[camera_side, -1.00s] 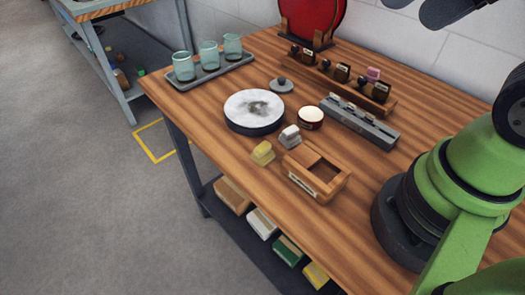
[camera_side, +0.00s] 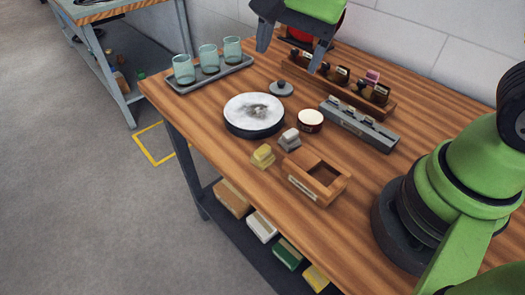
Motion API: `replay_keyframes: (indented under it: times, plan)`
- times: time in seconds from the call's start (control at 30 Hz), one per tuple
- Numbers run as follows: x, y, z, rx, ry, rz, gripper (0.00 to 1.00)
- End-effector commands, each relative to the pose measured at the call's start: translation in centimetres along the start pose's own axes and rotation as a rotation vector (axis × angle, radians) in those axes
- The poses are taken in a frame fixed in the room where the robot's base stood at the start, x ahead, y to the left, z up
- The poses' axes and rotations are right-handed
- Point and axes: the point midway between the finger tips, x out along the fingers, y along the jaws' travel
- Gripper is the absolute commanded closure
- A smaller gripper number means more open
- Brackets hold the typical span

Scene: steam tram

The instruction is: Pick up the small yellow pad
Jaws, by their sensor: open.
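The small yellow pad (camera_side: 263,156) lies on the wooden table, just left of an open wooden box and in front of the round dish. A similar grey-white pad (camera_side: 290,138) lies just behind and to its right. My gripper (camera_side: 290,58) is at the top of the picture, above the back of the table. Its two dark fingers are spread and nothing is between them. It is well above and behind the yellow pad, not touching it. The upper part of the gripper is cut off by the picture's top edge.
A round white-topped dish (camera_side: 254,113), a small jar (camera_side: 310,120), a wooden box (camera_side: 316,180) and a grey rack (camera_side: 360,123) stand around the pads. A tray (camera_side: 210,77) holds 3 glasses. A stamp rack (camera_side: 345,88) is at the back. The table's front left is clear.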

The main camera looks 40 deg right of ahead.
Motion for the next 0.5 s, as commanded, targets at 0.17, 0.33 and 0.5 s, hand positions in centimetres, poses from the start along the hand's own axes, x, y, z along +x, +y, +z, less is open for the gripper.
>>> replay_keyframes:
  times: [0.17, 0.33, 0.5]
  plan:
    - [7.0, -1.4, 0.8, 0.204, 0.004, 0.135, 0.28]
    - [11.0, -1.5, 1.4, 0.328, 0.025, 0.200, 0.28]
    - [13.1, -1.2, 1.6, 0.369, 0.035, 0.222, 0.28]
